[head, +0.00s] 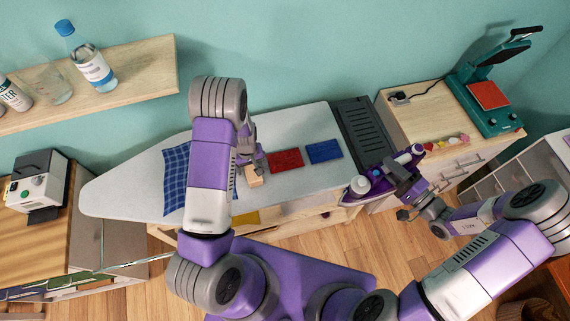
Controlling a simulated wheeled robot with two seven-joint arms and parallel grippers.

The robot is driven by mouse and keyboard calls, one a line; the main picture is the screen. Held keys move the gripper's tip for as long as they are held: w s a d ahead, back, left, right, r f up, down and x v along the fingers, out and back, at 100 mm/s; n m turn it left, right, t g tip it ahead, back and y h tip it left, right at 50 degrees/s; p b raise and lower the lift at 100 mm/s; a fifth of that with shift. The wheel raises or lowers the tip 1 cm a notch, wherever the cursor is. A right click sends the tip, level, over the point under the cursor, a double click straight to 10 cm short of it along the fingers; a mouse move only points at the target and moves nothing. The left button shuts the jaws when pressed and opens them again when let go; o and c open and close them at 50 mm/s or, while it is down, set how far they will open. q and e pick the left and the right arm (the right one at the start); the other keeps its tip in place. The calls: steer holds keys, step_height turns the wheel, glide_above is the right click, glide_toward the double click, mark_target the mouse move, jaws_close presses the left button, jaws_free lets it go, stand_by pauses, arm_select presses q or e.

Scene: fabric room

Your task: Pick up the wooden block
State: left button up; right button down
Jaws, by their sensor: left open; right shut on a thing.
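The wooden block (256,181) is a small light-wood piece on the ironing board (122,189), between the blue checked cloth and the red cloth. My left gripper (251,167) is open and right at the block, partly hidden by my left arm. I cannot tell whether its fingers touch the block. My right gripper (405,181) is shut on a purple iron (379,180), held near the right end of the board.
A blue checked cloth (176,173), a red folded cloth (286,160) and a blue folded cloth (324,151) lie on the board. A dark grooved rest (362,130) is at its right end. A teal heat press (490,98) stands on the right cabinet.

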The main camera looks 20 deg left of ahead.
arm_select(q)
steer(key=shift+f, duration=0.25)
steer(key=c, duration=1.3)
steer(key=shift+r, duration=0.1)
